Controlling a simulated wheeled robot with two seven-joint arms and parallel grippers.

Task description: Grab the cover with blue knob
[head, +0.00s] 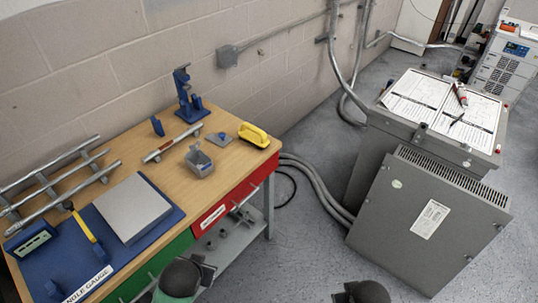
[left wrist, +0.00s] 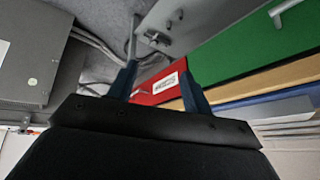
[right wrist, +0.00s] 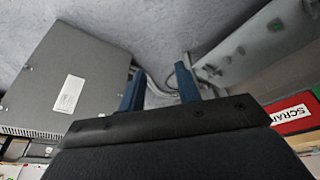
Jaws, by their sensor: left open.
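A small flat grey cover (head: 219,142) with a blue knob on top lies on the wooden workbench, between a grey open box and a yellow-handled tool. It is small in the head view, and I cannot make it out in either wrist view. My left gripper (left wrist: 160,82) is open and empty, in front of the bench near its red and green drawers. My right gripper (right wrist: 158,88) is open and empty over the floor, between the bench and the grey transformer cabinet. In the head view only the dark wrist ends show at the bottom edge.
The workbench (head: 118,150) also holds a grey open box (head: 199,160), a yellow-handled tool (head: 254,135), a blue stand (head: 188,95), a level-like bar (head: 172,143) and metal rails. The grey transformer cabinet (head: 425,225) stands at right. Floor between is clear except conduits.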

